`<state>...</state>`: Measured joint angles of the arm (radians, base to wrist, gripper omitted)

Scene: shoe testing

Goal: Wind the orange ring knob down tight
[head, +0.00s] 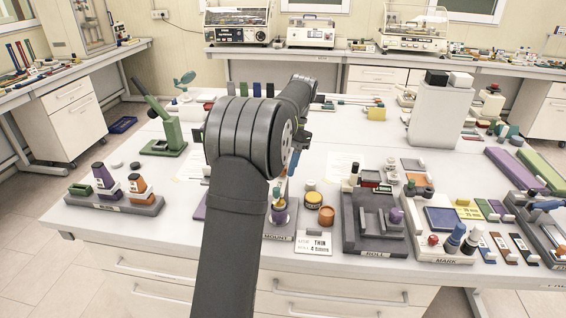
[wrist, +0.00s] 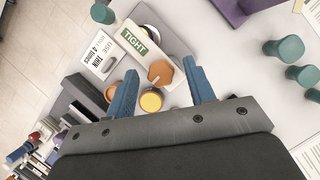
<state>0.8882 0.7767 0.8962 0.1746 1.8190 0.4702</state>
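The orange ring knob (wrist: 160,72) shows in the wrist view as an orange faceted piece on a pale base block with a green TIGHT label (wrist: 133,40). My gripper (wrist: 160,66) is open, its two blue fingers to the left and right of the knob with gaps on both sides. I cannot tell whether the fingertips are level with the knob. In the head view my arm covers most of the MOUNT stand (head: 278,236) and hides the knob and most of the gripper.
A yellow-lidded jar (wrist: 151,101) stands close beside the knob, near the left finger, with an orange jar (wrist: 110,92) further left. A THIN card (head: 314,242) lies by the stand.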

